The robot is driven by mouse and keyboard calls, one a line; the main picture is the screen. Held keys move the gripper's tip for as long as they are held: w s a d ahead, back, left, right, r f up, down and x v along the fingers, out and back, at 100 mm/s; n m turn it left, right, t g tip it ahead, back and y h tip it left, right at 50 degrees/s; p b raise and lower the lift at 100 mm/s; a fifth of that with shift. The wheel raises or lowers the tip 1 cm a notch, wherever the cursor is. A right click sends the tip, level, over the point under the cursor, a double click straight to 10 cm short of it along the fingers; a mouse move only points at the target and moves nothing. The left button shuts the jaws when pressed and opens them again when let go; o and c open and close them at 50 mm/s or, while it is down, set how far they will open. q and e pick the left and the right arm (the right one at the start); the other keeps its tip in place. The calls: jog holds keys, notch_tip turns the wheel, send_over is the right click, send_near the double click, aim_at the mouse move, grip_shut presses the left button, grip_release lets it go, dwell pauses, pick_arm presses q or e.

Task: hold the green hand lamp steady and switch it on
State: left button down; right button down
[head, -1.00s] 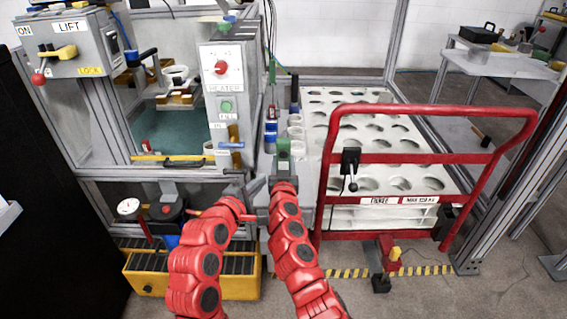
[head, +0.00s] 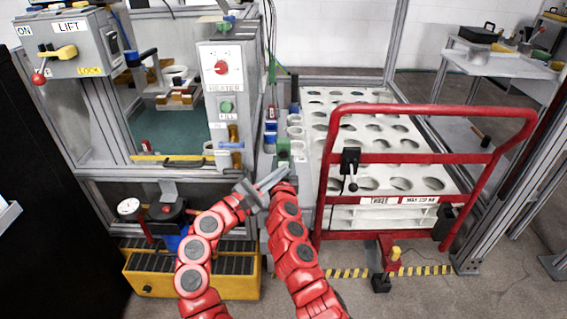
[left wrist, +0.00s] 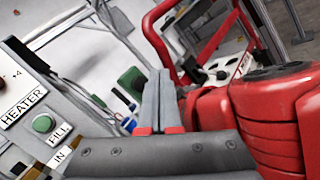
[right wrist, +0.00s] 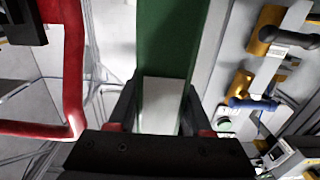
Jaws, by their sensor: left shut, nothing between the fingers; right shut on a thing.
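The green hand lamp (head: 284,150) stands upright above my right gripper in the head view. In the right wrist view its green body (right wrist: 172,35) with a pale panel (right wrist: 163,92) rises between the fingers. My right gripper (head: 283,181) is shut on the lamp's lower part; its fingers are largely hidden in the head view. My left gripper (head: 276,179) is shut and empty, its fingers slanting up and right, close in front of the lamp's lower end. The left wrist view shows the two fingers (left wrist: 160,92) together, with a green block, apparently the lamp (left wrist: 133,80), beside them. I cannot tell whether they touch it. The lamp's switch is not discernible.
A heater panel (head: 222,85) stands behind and left of the lamp. A red-railed trolley (head: 430,112) with a white holed rack (head: 350,150) is close on the right. A yellow crate (head: 190,283) is low at left. Blue-topped containers (head: 270,135) stand just behind the lamp.

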aim_at(279, 163)
pick_arm(q)
jog(key=shift+w, duration=1.7)
jog(key=shift+w, duration=0.1)
dwell(0.6)
jog(key=shift+w, duration=0.35)
jog(key=shift+s, duration=0.5)
jog(key=s, duration=0.6)
dwell(0.4)
